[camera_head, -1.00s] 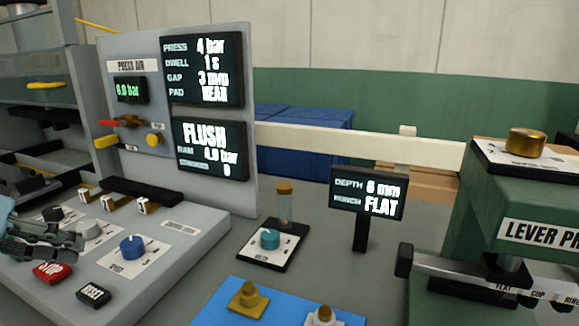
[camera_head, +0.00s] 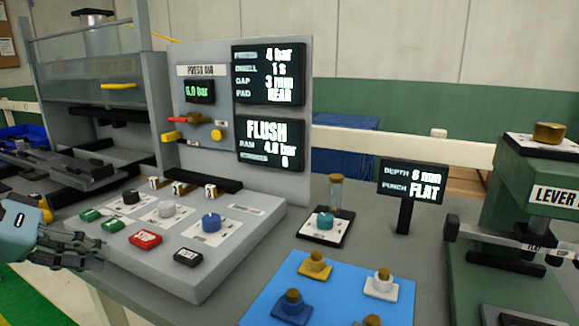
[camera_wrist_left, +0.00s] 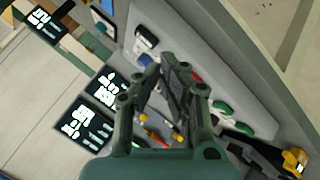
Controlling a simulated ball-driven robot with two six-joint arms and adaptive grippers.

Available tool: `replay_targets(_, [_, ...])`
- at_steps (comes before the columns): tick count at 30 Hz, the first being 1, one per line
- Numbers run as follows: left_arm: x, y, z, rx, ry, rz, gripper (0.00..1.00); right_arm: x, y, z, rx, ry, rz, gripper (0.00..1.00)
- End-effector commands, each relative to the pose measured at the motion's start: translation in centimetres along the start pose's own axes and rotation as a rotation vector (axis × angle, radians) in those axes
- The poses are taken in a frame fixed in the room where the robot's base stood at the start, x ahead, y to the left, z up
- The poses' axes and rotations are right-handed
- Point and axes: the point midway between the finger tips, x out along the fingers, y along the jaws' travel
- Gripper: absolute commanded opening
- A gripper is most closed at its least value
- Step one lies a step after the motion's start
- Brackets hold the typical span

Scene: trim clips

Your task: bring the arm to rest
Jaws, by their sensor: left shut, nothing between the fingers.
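My left gripper (camera_head: 92,250) is at the left edge of the head view, just off the front left edge of the grey press control panel (camera_head: 225,268). It is shut with nothing in it and touches nothing that I can see. In the left wrist view the fingers (camera_wrist_left: 172,78) are together in the picture's middle, with the panel behind them. The red STOP button (camera_head: 145,239) and the green buttons (camera_head: 90,215) are to the right of and above the gripper in the head view. My right gripper is out of view.
A press display (camera_head: 268,143) stands behind the panel. A blue mat (camera_head: 335,298) with several knobbed pieces lies right of it. A green lever press (camera_head: 535,200) is at the far right. Open floor (camera_head: 30,300) shows below my left arm.

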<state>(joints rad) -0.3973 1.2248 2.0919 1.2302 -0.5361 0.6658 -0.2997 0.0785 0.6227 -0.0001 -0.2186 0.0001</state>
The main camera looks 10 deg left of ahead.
Motion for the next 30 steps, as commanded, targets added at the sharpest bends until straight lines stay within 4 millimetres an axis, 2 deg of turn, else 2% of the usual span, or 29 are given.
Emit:
replay_targets(4, [1.4,-2.6,0.3,-0.075,0.039,-0.011,0.0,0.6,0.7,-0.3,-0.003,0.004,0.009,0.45])
replay_targets(8, [3.0,-6.4,0.7,-0.144,0.092,-0.046,0.0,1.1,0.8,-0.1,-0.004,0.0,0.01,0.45])
replay_targets(11, [4.4,-10.0,1.5,-0.192,0.133,-0.087,0.0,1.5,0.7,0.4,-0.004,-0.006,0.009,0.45])
replay_targets(14, [6.0,-14.2,3.3,-0.234,0.167,-0.145,0.0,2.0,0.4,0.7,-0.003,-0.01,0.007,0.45])
replay_targets(17, [8.1,-19.4,6.6,-0.273,0.191,-0.227,0.0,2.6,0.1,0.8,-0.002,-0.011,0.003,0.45])
replay_targets(18, [9.1,-21.7,8.6,-0.286,0.193,-0.268,0.0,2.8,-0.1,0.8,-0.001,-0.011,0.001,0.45])
replay_targets(20, [10.6,-24.9,12.2,-0.298,0.186,-0.333,0.0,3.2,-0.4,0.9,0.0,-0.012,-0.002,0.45])
replay_targets(21, [11.6,-26.7,14.9,-0.299,0.173,-0.376,0.0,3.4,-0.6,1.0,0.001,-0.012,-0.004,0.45])
replay_targets(23, [13.0,-29.0,19.2,-0.297,0.142,-0.436,0.0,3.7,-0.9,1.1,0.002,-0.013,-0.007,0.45])
replay_targets(24, [13.8,-30.2,22.2,-0.29,0.115,-0.474,0.0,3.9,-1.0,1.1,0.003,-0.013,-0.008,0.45])
replay_targets(26, [15.0,-31.6,27.0,-0.273,0.064,-0.525,0.0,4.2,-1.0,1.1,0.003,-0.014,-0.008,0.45])
replay_targets(27, [15.8,-32.2,30.3,-0.259,0.026,-0.554,0.0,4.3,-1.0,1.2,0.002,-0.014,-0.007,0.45])
replay_targets(29, [16.8,-32.6,35.2,-0.228,-0.041,-0.592,0.0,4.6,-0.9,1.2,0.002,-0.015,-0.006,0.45])
replay_targets(30, [17.3,-32.7,38.5,-0.204,-0.088,-0.612,0.0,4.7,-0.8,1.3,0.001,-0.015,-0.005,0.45])
